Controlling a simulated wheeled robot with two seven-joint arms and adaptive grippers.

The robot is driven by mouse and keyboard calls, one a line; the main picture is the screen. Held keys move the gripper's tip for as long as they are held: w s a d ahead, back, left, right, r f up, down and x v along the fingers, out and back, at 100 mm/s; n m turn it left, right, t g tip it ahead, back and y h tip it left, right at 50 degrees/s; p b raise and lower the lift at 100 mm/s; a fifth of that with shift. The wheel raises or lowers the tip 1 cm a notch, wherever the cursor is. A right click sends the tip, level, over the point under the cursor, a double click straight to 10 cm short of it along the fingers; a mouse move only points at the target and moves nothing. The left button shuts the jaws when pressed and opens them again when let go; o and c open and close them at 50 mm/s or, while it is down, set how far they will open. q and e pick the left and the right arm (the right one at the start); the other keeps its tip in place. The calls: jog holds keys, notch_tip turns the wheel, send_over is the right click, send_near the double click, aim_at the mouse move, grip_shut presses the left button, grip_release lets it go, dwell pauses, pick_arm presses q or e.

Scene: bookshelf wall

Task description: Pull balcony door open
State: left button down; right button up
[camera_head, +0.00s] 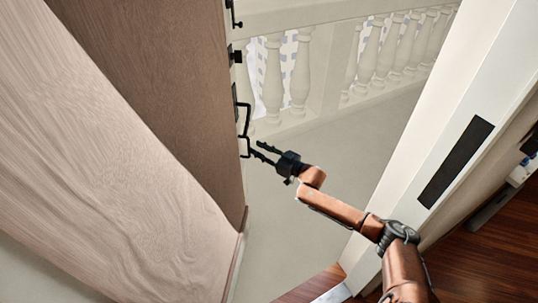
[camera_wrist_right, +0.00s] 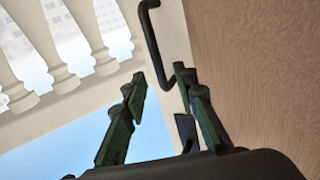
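The balcony door (camera_head: 190,90) is a brown wooden panel that stands open on the left in the head view; its brown face also fills the right of the wrist view (camera_wrist_right: 255,70). A black bar handle (camera_head: 247,118) is on the door near its far edge, and it shows in the wrist view too (camera_wrist_right: 152,45). My right gripper (camera_head: 255,149) is open, with its tips close to the handle's lower end. In the wrist view the gripper (camera_wrist_right: 160,76) has its fingers apart, with the handle's lower bend between their tips in the picture; contact cannot be told. My left gripper is not in view.
A pale balcony floor (camera_head: 340,150) lies beyond the doorway, bounded by a cream balustrade (camera_head: 275,75). A white door frame (camera_head: 440,130) with a black plate stands on the right, close to my right arm. A pale wood panel (camera_head: 90,150) fills the near left.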

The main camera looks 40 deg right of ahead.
jog(key=v, duration=0.6)
jog(key=shift+s, duration=0.15)
